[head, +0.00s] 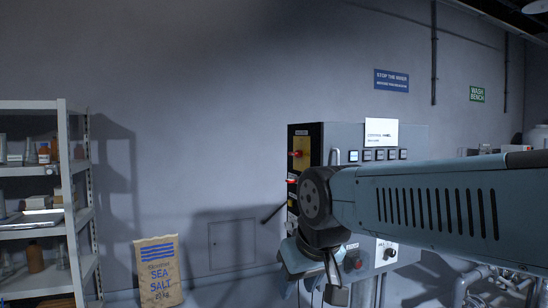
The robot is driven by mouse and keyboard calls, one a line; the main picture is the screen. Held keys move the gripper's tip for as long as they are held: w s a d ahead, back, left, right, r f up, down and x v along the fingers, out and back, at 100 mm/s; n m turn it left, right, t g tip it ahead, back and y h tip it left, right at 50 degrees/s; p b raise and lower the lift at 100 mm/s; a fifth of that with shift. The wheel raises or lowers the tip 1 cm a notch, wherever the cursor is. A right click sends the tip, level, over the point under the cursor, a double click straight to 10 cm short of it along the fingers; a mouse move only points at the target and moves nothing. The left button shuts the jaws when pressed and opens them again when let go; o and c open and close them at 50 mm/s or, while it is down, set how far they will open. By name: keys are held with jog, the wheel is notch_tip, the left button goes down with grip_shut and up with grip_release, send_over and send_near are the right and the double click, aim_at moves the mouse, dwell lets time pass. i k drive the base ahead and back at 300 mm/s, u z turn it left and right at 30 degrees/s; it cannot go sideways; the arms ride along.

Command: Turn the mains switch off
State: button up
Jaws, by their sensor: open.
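A grey control cabinet (412,137) stands against the wall at centre right. On its dark left side is a yellow plate (302,138) with a red-tipped handle (295,153), which looks like the mains switch; its label is too small to read. A second red part (291,181) sits below it, and a dark lever (272,214) sticks out lower left. My arm crosses in front of the cabinet and hides much of it. My gripper (318,288) hangs below the wrist, low in front of the cabinet, open and apart from the red-tipped handle. I see nothing between its jaws.
A metal shelf (66,180) with bottles and trays stands at left. A sea salt sack (158,272) leans by the wall. A small wall hatch (231,243) is left of the cabinet. Pipes (495,280) run low at right. The wall between shelf and cabinet is mostly clear.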

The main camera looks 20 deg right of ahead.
aim_at(298, 153)
jog(key=z, duration=0.2)
jog(key=i, duration=0.85)
jog(key=u, duration=0.1)
